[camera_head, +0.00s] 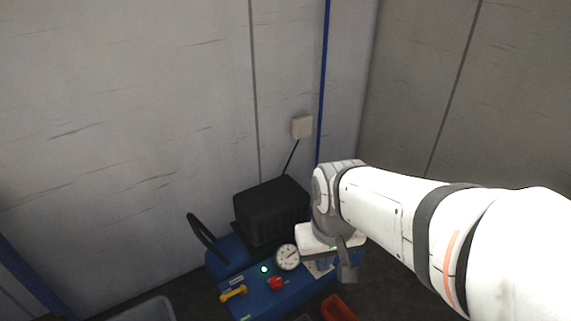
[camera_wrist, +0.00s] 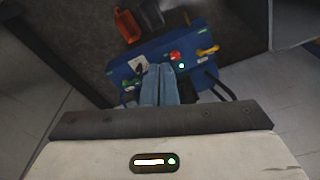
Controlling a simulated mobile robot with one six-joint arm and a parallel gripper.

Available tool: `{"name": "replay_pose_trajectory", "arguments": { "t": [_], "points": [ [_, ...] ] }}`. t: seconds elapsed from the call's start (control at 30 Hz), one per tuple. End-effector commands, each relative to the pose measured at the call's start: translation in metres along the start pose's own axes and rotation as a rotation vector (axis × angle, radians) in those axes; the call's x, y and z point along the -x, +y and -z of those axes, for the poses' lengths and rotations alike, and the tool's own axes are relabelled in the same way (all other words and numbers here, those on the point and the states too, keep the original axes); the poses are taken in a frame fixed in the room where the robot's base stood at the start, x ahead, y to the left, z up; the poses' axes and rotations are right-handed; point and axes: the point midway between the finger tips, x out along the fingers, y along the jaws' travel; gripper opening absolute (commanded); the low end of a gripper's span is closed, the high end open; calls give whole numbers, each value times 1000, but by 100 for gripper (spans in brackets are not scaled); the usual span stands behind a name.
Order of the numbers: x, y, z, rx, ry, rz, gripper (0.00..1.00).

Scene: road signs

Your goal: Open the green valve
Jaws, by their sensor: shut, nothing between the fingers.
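The green valve (camera_wrist: 130,84) shows in the wrist view as a small green handle near the left end of the blue machine panel (camera_wrist: 112,72). In the head view I cannot make it out; my arm and gripper cover that end of the machine. My gripper (camera_wrist: 161,68) is shut and empty. Its fingers show over the panel, to the right of the green valve and apart from it in the picture. In the head view my gripper (camera_head: 347,275) hangs over the right end of the blue machine (camera_head: 262,299).
The panel also carries a yellow valve (camera_head: 233,292), a red knob (camera_head: 275,283), a lit green lamp (camera_head: 264,269) and a round gauge (camera_head: 288,257). A black box (camera_head: 270,212) stands behind them. A red container (camera_head: 338,308) lies in front. Walls close off the back and right.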

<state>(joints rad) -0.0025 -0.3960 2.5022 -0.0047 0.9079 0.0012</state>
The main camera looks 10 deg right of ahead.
Motion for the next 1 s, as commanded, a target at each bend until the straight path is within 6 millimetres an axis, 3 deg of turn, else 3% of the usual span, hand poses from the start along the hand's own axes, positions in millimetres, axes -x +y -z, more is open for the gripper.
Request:
{"name": "replay_pose_trajectory", "arguments": {
  "t": [0.27,0.37,0.47,0.77,1.0],
  "points": [
    [-4,1,11,-4,2,0,0],
    [-13,12,36,-21,10,-1,0],
    [-30,20,76,-37,25,-2,0],
    [-120,54,214,-91,88,-9,0],
    [-228,95,304,-136,139,-19,0]
  ]
}}
